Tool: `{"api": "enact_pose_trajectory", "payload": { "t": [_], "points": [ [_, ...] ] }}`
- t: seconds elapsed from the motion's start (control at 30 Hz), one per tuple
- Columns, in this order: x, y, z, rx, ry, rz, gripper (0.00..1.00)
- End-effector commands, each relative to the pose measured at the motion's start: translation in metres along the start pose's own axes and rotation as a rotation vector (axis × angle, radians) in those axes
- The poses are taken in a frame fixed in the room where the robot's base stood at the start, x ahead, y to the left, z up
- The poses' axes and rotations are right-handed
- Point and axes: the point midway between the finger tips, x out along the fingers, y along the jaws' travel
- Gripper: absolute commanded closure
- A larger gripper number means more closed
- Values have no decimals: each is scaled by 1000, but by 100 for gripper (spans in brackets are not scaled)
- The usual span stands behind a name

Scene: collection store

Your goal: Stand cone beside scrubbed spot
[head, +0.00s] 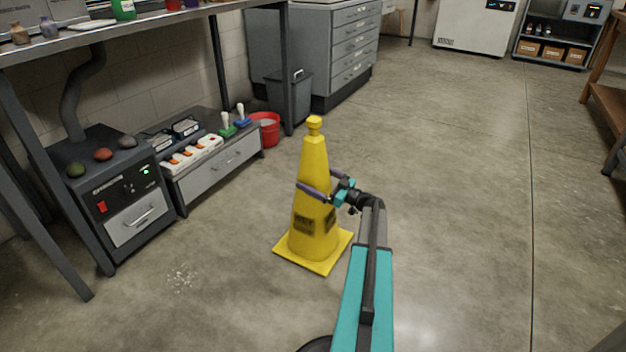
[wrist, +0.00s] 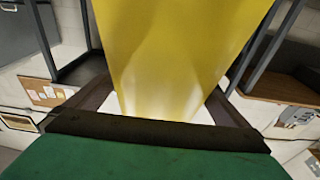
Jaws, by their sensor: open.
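The yellow cone (head: 311,228) stands upright on its square base on the concrete floor, near the middle of the head view. Dark lettering shows low on its sides. My gripper (head: 316,182) is open at about the cone's mid-height, with one dark finger on each side of it. In the wrist view the cone (wrist: 175,50) fills the space between the fingers; whether they touch it I cannot tell. A pale speckled patch (head: 182,278), possibly the scrubbed spot, lies on the floor to the left of the cone.
A dark grey machine (head: 115,190) and a low drawer unit (head: 215,165) stand under the workbench at left. A red bucket (head: 265,130) and a grey bin (head: 290,95) are behind. A wooden table (head: 606,100) is at far right. The floor right of the cone is clear.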

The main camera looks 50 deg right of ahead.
Motion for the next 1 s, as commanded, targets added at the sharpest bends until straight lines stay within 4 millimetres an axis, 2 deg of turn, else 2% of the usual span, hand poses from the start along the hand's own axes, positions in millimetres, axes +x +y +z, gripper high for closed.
{"api": "enact_pose_trajectory", "payload": {
  "t": [0.17, 0.37, 0.8, 1.0],
  "points": [
    [-1, 0, -2, 0, 0, 0, 0],
    [-18, 0, -4, 1, 0, 1, 0],
    [-87, 0, -4, 1, 0, 2, 0],
    [-110, 0, -3, 1, -1, 1, 0]
  ]
}}
